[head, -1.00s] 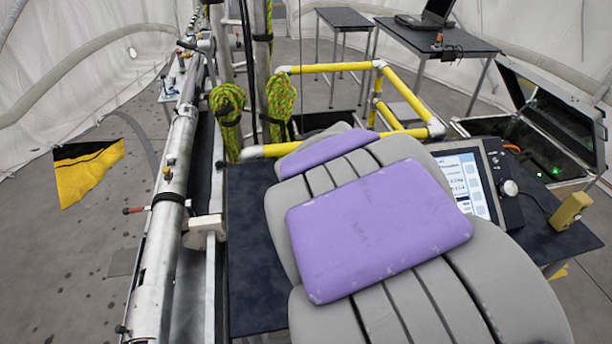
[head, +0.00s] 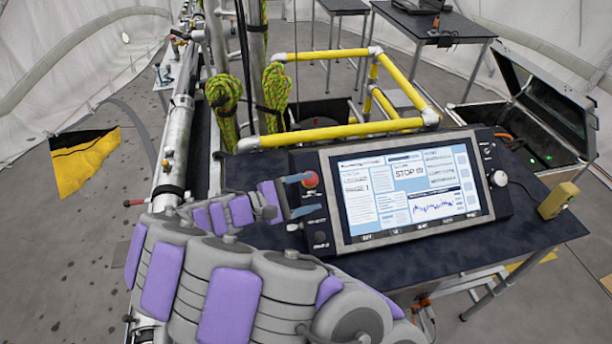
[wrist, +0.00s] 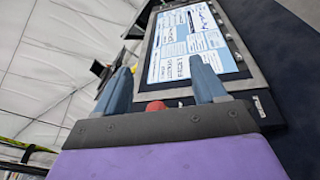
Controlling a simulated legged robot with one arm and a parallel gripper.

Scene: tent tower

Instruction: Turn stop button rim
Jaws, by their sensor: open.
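The red stop button (head: 310,179) sits on the upper left side of the control panel (head: 325,240), left of its lit screen (head: 405,190), which reads STOP. My gripper (head: 300,195) is open at the panel's left side, its blue fingers one above and one below the button's level. In the wrist view my gripper's two blue fingers (wrist: 163,85) stand apart, and the red button (wrist: 156,106) shows between them near their base. Its rim is mostly hidden there. I cannot tell whether the fingers touch it.
The panel stands on a dark table (head: 385,275). An open black case (head: 535,120) stands behind right. Yellow pipe railing (head: 360,130) runs behind, and a metal truss (head: 178,140) is at left.

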